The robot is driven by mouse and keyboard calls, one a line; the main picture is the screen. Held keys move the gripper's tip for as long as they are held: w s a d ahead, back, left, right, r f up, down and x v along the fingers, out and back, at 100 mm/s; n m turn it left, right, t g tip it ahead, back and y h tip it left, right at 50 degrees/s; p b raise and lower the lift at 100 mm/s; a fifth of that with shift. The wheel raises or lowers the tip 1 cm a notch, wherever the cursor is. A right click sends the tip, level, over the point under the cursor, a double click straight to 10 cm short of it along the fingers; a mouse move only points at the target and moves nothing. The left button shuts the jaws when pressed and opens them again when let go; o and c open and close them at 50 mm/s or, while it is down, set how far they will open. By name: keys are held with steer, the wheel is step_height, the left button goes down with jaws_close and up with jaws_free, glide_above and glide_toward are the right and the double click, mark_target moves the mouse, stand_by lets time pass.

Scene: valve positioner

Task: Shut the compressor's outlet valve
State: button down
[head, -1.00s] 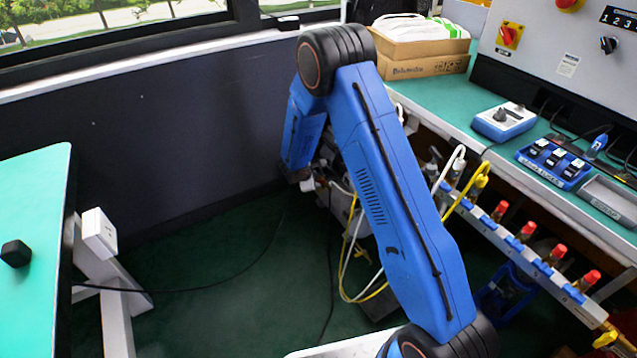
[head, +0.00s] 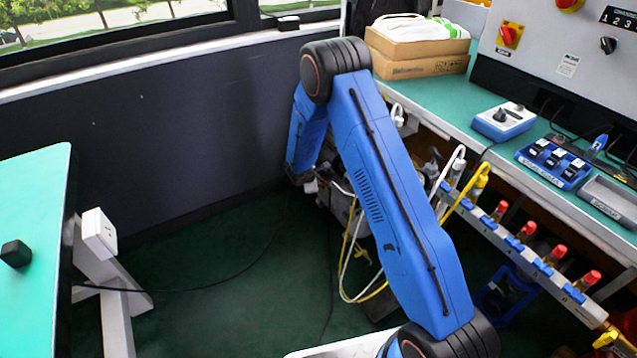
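My blue arm crosses the middle of the head view and bends down at its elbow. White and yellow hoses (head: 347,262) hang in loops by this equipment. I cannot make out the outlet valve or its handle.
A green bench (head: 445,100) at right carries cardboard boxes (head: 415,67) and a blue-grey control box (head: 503,121). Several red-capped fittings (head: 527,231) line a rail along its front. A green table (head: 35,215) stands at left. Dark floor (head: 225,260) between is mostly clear, crossed by a black cable.

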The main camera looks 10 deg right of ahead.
steer(key=shift+w+n+g, duration=0.15)
steer(key=shift+n+g, duration=0.75)
steer(key=shift+n, duration=0.2)
steer(key=c, duration=1.9)
jaws_free()
steer(key=shift+o, duration=0.2)
steer(key=shift+r, duration=0.15)
steer(key=v, duration=1.7)
steer(key=shift+r, duration=0.1)
